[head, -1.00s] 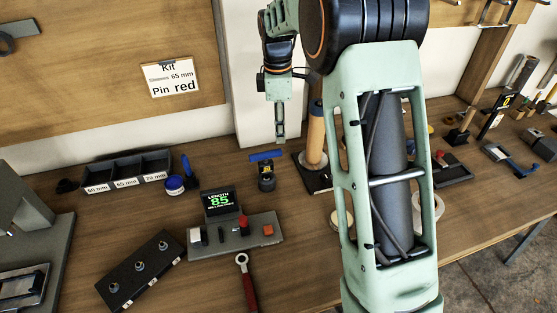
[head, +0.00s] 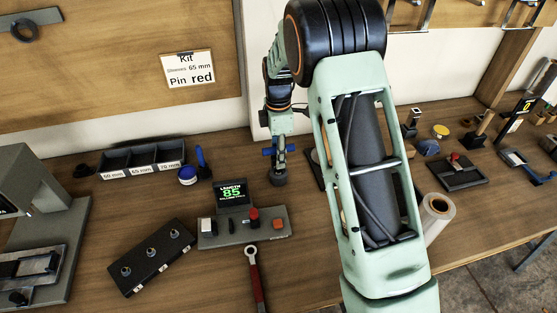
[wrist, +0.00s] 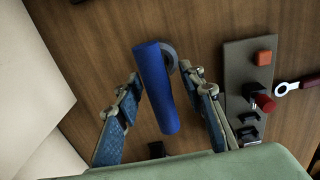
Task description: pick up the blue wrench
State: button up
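The blue wrench appears as a thick blue bar handle lying crosswise (head: 268,152) above a round dark base (head: 279,180) on the bench. In the wrist view the blue handle (wrist: 157,95) lies between my two fingers, with part of the grey round base showing behind its far end. My gripper (head: 281,150) is down at the handle, pointing at the bench. In the wrist view my gripper (wrist: 163,78) has its fingers spread, with small gaps beside the handle. The wrench's lower part is mostly hidden.
A grey console (head: 240,230) with a display reading 85 and a red knob stands close in front. A red-handled ring spanner (head: 256,278) lies before it. A pale roll (head: 436,212) stands right of my arm.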

jog(key=shift+f, duration=0.7)
grip_shut()
